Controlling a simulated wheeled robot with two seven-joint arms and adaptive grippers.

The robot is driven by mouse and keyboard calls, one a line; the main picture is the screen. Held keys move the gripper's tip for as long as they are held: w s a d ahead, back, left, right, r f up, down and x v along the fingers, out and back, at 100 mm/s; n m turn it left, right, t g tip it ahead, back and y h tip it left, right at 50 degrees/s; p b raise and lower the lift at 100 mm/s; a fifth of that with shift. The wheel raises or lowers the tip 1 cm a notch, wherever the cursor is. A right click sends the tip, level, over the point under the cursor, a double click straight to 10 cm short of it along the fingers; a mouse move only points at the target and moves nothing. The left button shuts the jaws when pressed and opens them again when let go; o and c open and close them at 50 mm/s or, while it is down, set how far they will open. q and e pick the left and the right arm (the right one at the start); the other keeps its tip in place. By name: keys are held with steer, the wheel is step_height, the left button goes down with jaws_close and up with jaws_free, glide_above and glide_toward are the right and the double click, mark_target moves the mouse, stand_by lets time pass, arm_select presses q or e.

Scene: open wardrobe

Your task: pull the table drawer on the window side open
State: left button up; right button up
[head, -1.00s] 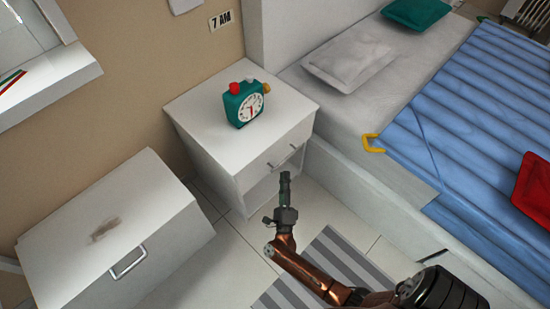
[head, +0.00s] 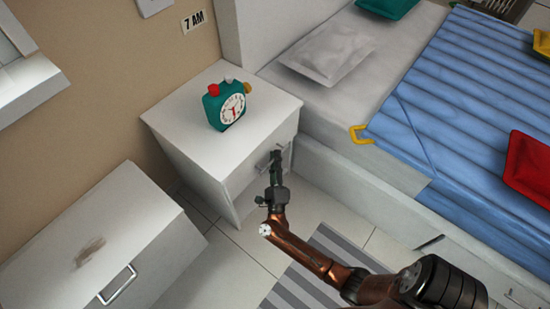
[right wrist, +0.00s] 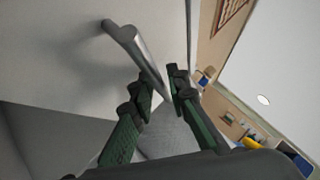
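A white bedside table (head: 205,105) stands between the wall and the bed. Its drawer front (head: 243,178) looks closed, with a metal bar handle (head: 288,147) partly hidden by my right gripper (head: 275,156). In the right wrist view the handle (right wrist: 130,40) runs from the drawer face down between the two dark green fingers of my right gripper (right wrist: 160,82). The fingers are apart, one on each side of the bar's near end. I cannot tell whether either finger touches it. My left gripper is not in view.
A green alarm clock (head: 226,105) stands on the table top. A white cabinet (head: 85,245) with a metal handle is at lower left, below the window ledge (head: 35,85). The bed (head: 345,185) is close on the right. A striped rug (head: 325,265) lies on the floor.

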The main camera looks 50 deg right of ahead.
steer(key=shift+c, duration=0.3)
jaws_close()
